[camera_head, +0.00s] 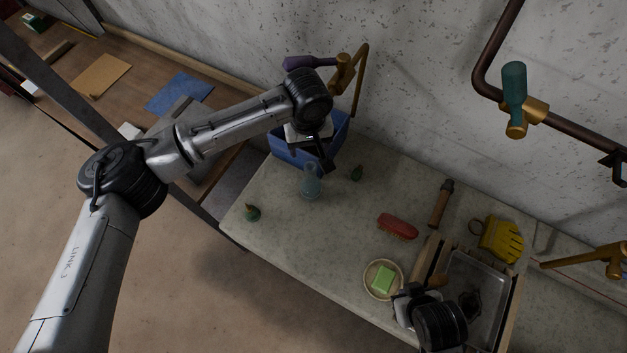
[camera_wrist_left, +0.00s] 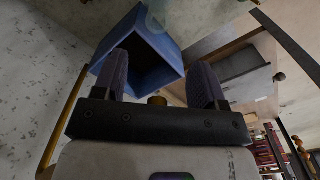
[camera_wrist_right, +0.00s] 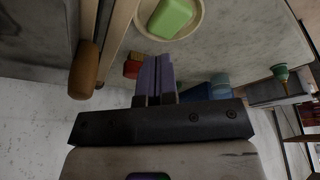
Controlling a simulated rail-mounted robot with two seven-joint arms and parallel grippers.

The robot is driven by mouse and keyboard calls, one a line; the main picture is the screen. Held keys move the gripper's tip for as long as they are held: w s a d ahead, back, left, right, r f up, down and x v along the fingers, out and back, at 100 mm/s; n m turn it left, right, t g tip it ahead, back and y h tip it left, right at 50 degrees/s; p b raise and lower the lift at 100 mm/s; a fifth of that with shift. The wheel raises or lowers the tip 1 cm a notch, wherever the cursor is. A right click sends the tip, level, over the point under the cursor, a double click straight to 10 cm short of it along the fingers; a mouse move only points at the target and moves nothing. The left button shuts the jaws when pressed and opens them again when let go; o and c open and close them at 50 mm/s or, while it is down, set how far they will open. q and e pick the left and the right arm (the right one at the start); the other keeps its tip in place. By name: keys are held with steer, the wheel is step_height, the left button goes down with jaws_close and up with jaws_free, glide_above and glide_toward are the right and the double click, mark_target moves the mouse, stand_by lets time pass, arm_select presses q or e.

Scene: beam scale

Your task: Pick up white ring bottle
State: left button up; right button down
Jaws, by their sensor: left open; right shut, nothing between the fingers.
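A clear bluish bottle (camera_head: 311,182) stands upright on the counter in front of the blue bin; I cannot make out a white ring on it.
The blue bin (camera_head: 285,151) stands behind the bottle. Small green items (camera_head: 357,173) (camera_head: 252,213) flank it.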

mark_target(311, 171)
arm_select(q)
steer(key=shift+n, duration=0.4)
step_height(311, 171, down, 7)
steer(key=shift+d+f+p, duration=0.1)
steer(key=shift+p, duration=0.6)
steer(key=shift+w+f, duration=0.1)
steer(key=shift+f, duration=0.55)
step_height(311, 171, down, 4)
steer(key=shift+d+f+p, duration=0.1)
steer(key=shift+f+p, duration=0.15)
steer(key=shift+p, duration=0.65)
steer(key=shift+f, duration=0.4)
steer(key=shift+c, duration=0.5)
steer(key=shift+r, duration=0.1)
jaws_close()
